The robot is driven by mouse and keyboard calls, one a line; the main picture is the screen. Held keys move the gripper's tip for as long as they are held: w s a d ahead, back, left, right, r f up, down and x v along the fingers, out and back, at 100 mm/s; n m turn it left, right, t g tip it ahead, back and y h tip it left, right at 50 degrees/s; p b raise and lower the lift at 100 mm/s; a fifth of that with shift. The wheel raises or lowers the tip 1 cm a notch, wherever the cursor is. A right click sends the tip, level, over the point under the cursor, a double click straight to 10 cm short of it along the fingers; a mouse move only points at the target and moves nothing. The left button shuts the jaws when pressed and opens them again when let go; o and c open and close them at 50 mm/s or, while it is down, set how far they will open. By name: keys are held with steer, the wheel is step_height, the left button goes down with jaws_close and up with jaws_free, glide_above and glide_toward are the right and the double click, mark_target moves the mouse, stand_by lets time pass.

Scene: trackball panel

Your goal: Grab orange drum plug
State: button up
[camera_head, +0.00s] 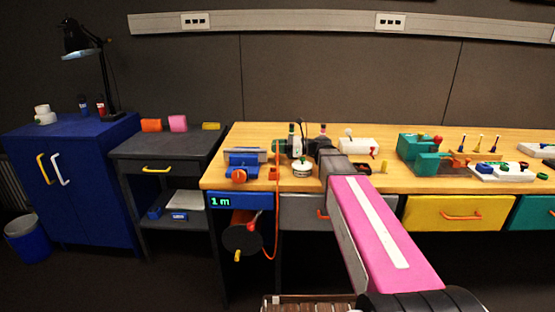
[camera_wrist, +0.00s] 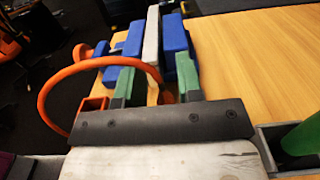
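The orange cable (camera_head: 276,205) rises from the black drum (camera_head: 243,240) hanging at the front of the bench and curves up over the bench edge. In the wrist view, the cable (camera_wrist: 45,100) arcs from the left and comes down between my gripper's green fingertips. The orange drum plug (camera_wrist: 168,96) shows as a small orange piece at its end, partly hidden by the gripper's dark palm bar. My gripper (camera_wrist: 157,82) has its fingers apart on either side of it. A gap shows beside the left finger; the plug is close to the right finger.
A blue block assembly (camera_wrist: 174,45) with a pale bar stands just beyond the fingers. A small orange square holder (camera_wrist: 92,105) is left of the gripper. A green object (camera_wrist: 302,137) in a grey box is at right. Bare wood (camera_wrist: 250,60) lies upper right.

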steer(key=shift+c, duration=0.4)
jaws_close()
steer(key=shift+r, duration=0.1)
